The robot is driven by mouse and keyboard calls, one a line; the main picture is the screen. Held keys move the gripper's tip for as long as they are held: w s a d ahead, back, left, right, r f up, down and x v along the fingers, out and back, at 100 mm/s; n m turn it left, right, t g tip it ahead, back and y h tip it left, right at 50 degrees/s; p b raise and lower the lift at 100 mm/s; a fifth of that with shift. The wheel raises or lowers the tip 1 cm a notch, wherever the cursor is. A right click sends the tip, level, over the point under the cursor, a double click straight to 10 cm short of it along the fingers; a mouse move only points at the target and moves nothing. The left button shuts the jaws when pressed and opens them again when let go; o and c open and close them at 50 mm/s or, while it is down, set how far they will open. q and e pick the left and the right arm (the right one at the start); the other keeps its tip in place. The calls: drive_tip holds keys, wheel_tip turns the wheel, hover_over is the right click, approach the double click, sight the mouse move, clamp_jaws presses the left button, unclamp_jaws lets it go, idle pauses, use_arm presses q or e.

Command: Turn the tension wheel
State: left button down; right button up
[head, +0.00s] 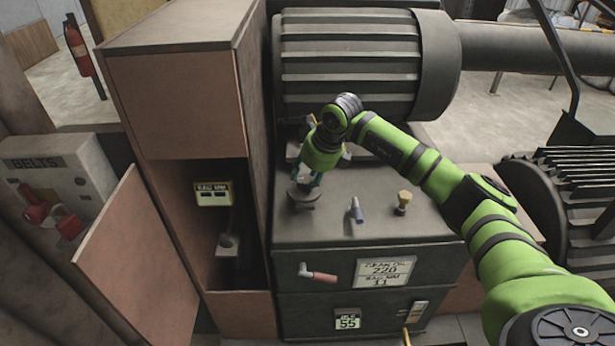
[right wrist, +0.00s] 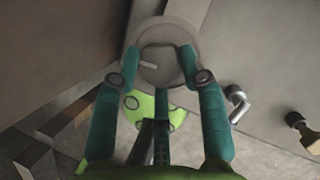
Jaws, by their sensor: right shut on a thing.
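The tension wheel, a small grey round disc (head: 303,203), sits on the left part of the dark machine's top. In the right wrist view the wheel (right wrist: 160,30) is at the top centre, with a pale mark on its face. My right gripper (head: 307,181) points down onto it from above. In the right wrist view the teal fingers of my right gripper (right wrist: 158,60) lie on both sides of the wheel's hub and are shut on it. The fingers hide part of the wheel. My left gripper is in neither view.
A red-handled crank (head: 320,276) is on the front. A tall cabinet (head: 190,105) closes in the left side, and a ribbed motor (head: 350,55) stands behind.

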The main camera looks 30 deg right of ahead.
drive_tip(key=shift+w+d+r+m, duration=0.1)
drive_tip(key=shift+w+r+m, duration=0.1)
drive_tip(key=shift+m, duration=0.3)
drive_tip(key=o, duration=1.1)
drive_tip(key=shift+s+f, duration=0.1)
drive_tip(key=v, duration=1.2)
drive_tip(key=shift+s, duration=0.15)
drive_tip(key=shift+f, duration=0.1)
